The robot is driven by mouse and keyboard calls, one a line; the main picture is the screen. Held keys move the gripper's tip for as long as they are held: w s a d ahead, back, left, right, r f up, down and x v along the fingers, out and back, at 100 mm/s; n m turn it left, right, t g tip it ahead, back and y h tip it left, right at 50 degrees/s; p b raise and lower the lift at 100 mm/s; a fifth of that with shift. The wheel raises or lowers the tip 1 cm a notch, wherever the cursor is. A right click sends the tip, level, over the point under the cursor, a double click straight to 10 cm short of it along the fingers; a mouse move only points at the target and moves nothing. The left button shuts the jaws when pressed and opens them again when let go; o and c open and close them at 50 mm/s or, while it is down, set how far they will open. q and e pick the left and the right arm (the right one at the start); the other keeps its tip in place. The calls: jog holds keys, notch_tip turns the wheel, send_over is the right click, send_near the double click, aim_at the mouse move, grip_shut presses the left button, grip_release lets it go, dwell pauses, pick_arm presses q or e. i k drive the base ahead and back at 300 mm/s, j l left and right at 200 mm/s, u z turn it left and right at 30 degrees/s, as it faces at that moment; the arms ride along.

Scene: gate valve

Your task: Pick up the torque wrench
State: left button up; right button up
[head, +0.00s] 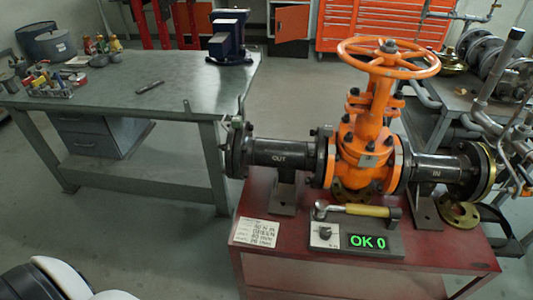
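The torque wrench (366,210) has a yellow handle and a metal head at its left end. It lies level across a grey stand (385,240) on the red cart, in front of the orange gate valve (365,150). The stand has a small knob and a display reading "OK 0" in green. The valve has an orange handwheel and dark flanged pipes marked OUT and IN on either side. Neither of my grippers shows in the head view.
The red cart (262,210) carries a white printed card (255,232) left of the stand. A grey workbench (125,100) with a blue vise (228,40) and small tools stands left. Pipes and flanges crowd the right bench. Floor (170,245) is clear between workbench and cart.

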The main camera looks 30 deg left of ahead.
aim_at(322, 205)
jog(key=j+z, duration=0.15)
jog(key=j, duration=0.3)
jog(key=k+j+z, duration=0.1)
jog(key=j, duration=0.35)
jog(key=k+j+z, duration=0.15)
jog(key=j, duration=0.3)
jog(key=k+j+z, duration=0.1)
jog(key=j, duration=0.3)
jog(key=k+j+z, duration=0.15)
jog(key=j, duration=0.3)
jog(key=i+j+z, duration=0.25)
jog(key=j, duration=0.5)
jog(key=j+z, duration=0.3)
jog(key=j, duration=0.4)
jog(key=i+j+z, duration=0.15)
jog(key=i+j, duration=0.75)
